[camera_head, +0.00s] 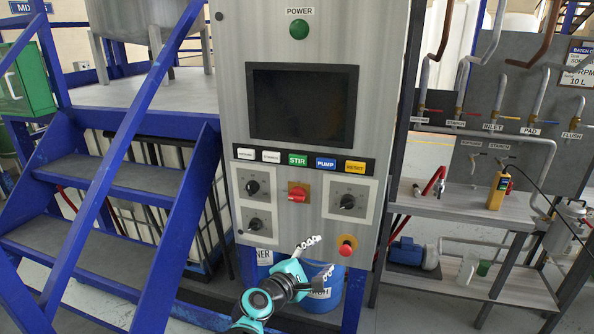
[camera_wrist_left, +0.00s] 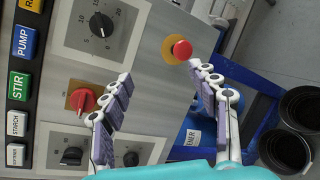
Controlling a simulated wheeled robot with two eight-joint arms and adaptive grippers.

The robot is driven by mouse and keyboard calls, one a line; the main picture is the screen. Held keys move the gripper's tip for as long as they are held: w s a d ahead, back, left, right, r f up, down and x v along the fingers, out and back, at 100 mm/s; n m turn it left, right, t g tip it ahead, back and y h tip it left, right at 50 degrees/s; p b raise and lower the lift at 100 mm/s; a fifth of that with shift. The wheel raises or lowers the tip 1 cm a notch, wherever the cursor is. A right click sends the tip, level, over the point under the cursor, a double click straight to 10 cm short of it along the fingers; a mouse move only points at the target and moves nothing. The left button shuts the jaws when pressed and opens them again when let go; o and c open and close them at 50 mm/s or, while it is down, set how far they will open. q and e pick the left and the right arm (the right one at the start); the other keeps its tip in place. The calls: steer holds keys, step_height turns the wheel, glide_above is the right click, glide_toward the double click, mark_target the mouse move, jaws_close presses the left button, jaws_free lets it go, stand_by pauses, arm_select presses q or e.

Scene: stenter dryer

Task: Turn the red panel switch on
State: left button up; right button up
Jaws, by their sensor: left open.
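The red panel switch (camera_head: 298,192) is a rotary knob on an orange-yellow plate, low in the middle of the grey control panel (camera_head: 235,100). It also shows in the left wrist view (camera_wrist_left: 82,100), left of my fingers. Its exact turn position is too small to tell. My left gripper (camera_head: 318,256) is open and empty, below and slightly right of the switch in the head view, apart from it. In the left wrist view its fingers (camera_wrist_left: 160,75) are spread wide, with bare panel showing between them. My right gripper is not in view.
A red emergency button (camera_head: 347,245) on a yellow base is close to my left fingers. Black dials (camera_head: 347,201) flank the switch. Coloured buttons (camera_head: 298,160) and a dark screen (camera_head: 303,105) are above. Blue stairs (camera_head: 110,180) stand left, a pipe shelf (camera_head: 450,205) right.

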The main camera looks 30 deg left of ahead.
mark_target(294, 200)
arm_select(q)
steer(key=w+a+r+n+t+y+p, duration=0.15)
steer(key=a+r+n+y+p, duration=0.25)
steer(key=a+r+n, duration=0.55)
steer(key=shift+n+t, duration=0.35)
steer(key=shift+n, duration=0.5)
steer(key=w+a, duration=0.1)
steer(key=w, duration=0.1)
steer(key=w+a+f, duration=0.1)
steer(key=w, duration=0.2)
steer(key=w+a, duration=0.1)
steer(key=w, duration=0.1)
steer(key=shift+w+f, duration=0.15)
steer(key=shift+f, duration=0.2)
steer(key=c, duration=1.1)
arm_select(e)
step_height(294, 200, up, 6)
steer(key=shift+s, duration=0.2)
